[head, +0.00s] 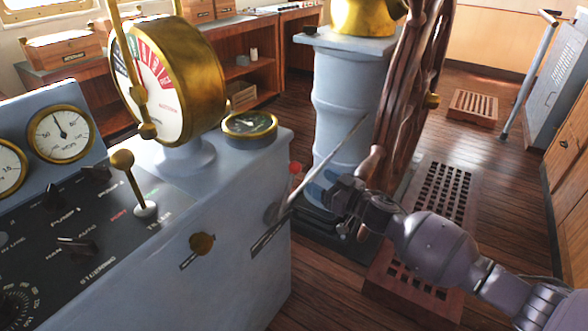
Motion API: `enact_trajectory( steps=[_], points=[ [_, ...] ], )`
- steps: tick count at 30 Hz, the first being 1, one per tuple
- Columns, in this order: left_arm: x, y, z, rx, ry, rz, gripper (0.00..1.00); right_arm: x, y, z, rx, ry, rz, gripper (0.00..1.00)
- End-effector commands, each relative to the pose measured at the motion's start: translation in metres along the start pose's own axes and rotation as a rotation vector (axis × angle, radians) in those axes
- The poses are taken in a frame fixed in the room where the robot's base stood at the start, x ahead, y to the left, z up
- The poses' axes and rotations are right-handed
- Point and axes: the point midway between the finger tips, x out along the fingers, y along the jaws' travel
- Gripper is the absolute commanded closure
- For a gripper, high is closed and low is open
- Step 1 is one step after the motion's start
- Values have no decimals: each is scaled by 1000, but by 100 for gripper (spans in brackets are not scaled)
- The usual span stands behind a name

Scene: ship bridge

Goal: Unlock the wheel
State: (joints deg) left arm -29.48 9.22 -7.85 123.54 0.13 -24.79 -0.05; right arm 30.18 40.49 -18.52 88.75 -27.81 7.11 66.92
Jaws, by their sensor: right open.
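The wooden steering wheel (408,85) stands edge-on in front of a pale blue-grey pedestal (345,95) topped with brass. A thin grey lever (338,145) slants up to the right from a slotted plate on the side of the console (235,245). A small red-tipped piece (295,168) shows at the console's right edge. My right gripper (314,192) is open, close to the lever's lower part and below the wheel. It looks empty; whether it touches the lever I cannot tell. Which part locks the wheel is not clear. My left gripper is out of view.
The console carries a brass telegraph (207,65), gauges (60,133), a knobbed lever (128,185) and switches. Wooden gratings (440,200) lie under the wheel. Open floor (505,185) lies to the right.

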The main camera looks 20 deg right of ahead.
Motion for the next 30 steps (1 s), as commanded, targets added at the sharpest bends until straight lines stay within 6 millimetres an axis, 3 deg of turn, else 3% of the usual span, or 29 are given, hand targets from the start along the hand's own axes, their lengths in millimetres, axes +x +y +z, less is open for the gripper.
enact_trajectory(
  steps=[18,30],
  points=[
    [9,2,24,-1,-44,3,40,84,-1,4,1,-3,0,35],
    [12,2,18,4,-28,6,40,96,-1,1,-1,-1,0,35]
  ],
)
